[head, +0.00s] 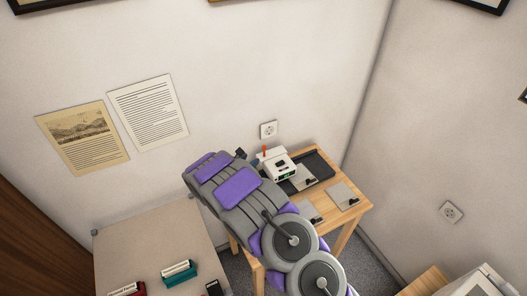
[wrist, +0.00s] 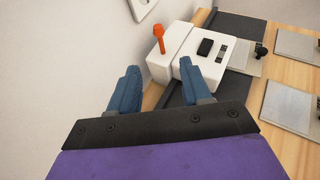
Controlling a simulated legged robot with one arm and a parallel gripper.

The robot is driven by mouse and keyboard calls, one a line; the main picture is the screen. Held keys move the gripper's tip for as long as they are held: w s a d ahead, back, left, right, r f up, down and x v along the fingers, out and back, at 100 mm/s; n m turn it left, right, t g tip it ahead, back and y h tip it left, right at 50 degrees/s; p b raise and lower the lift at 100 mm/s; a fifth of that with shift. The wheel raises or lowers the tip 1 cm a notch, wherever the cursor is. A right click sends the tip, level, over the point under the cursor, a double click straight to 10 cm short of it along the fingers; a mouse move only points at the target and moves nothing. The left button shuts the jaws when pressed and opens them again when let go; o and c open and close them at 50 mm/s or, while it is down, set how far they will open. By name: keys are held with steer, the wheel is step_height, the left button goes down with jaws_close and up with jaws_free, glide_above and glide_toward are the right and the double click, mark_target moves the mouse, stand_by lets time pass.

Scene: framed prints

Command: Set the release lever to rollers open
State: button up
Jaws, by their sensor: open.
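A white laminator-like machine (head: 278,163) stands on the wooden table against the wall. It has an upright orange-red release lever (head: 265,151) at its left side. In the wrist view the lever (wrist: 159,37) rises from the white machine's (wrist: 192,63) left block, with a dark button and a small panel to its right. My gripper (wrist: 167,88) is open and empty, its two blue fingers apart. The lever lies beyond the fingertips, near the middle of the gap, and does not touch them. In the head view my arm hides part of the table, and the fingers are mostly hidden.
A wall socket (head: 268,130) is behind the machine. A beige table (head: 150,243) at left holds a teal block (head: 179,275).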

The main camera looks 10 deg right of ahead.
mark_target(264, 149)
steer(key=b+x, duration=0.1)
steer(key=x, duration=1.3)
steer(key=shift+a+f, duration=0.1)
steer(key=shift+c, duration=0.2)
steer(key=shift+s, duration=0.1)
jaws_close()
